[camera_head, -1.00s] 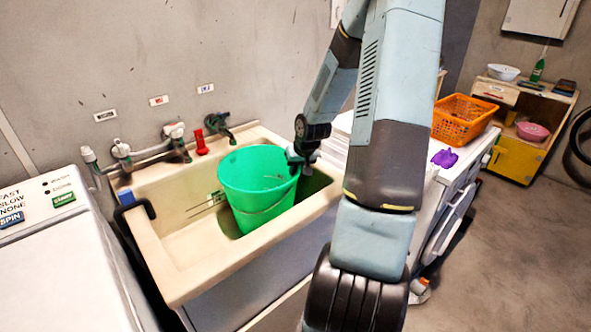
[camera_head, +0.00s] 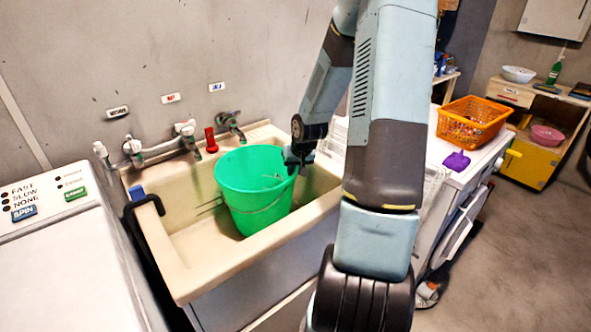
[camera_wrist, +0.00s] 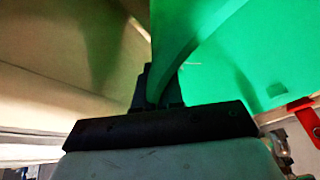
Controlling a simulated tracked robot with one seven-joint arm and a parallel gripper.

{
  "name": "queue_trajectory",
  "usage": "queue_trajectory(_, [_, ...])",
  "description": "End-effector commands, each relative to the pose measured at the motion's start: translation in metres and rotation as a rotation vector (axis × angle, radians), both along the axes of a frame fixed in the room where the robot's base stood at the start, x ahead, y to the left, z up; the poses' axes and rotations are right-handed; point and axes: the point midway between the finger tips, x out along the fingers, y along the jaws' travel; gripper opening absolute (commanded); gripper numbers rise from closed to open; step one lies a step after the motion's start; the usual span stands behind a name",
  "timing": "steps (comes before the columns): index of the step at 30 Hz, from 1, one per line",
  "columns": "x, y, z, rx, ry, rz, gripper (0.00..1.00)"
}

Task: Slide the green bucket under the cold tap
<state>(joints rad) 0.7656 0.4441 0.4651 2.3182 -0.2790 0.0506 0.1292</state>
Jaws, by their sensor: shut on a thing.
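The green bucket (camera_head: 250,195) stands upright in the beige sink (camera_head: 165,262), toward its right half. My gripper (camera_head: 294,158) is at the bucket's right rim, and the wrist view shows its jaws (camera_wrist: 160,92) shut on the green rim (camera_wrist: 185,55). The tap below the blue label (camera_head: 217,87), which I take as the cold tap (camera_head: 230,122), is on the wall behind the bucket. Its spout ends near the bucket's back rim; I cannot tell whether it is over the opening.
A red fitting (camera_head: 211,140) and two more taps (camera_head: 187,132) (camera_head: 133,148) stand left of the cold tap. A white washer (camera_head: 60,250) is left of the sink. Right of my arm are an orange basket (camera_head: 472,120) and a purple scoop (camera_head: 457,161). Bare sink floor shows left of the bucket.

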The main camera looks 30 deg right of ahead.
Motion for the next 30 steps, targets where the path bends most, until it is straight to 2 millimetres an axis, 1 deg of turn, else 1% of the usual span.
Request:
queue_trajectory(6, [-0.001, -0.001, 0.0, 0.001, 0.001, -0.002, 0.0])
queue_trajectory(7, [-0.001, -0.001, 0.0, 0.0, 0.001, -0.002, 0.08])
queue_trajectory(16, [-0.001, -0.001, 0.0, 0.0, 0.0, -0.003, 0.37])
queue_trajectory(25, [-0.001, -0.002, 0.001, 0.0, 0.0, -0.003, 0.37])
queue_trajectory(30, [-0.004, -0.003, 0.01, 0.0, -0.001, -0.006, 0.37])
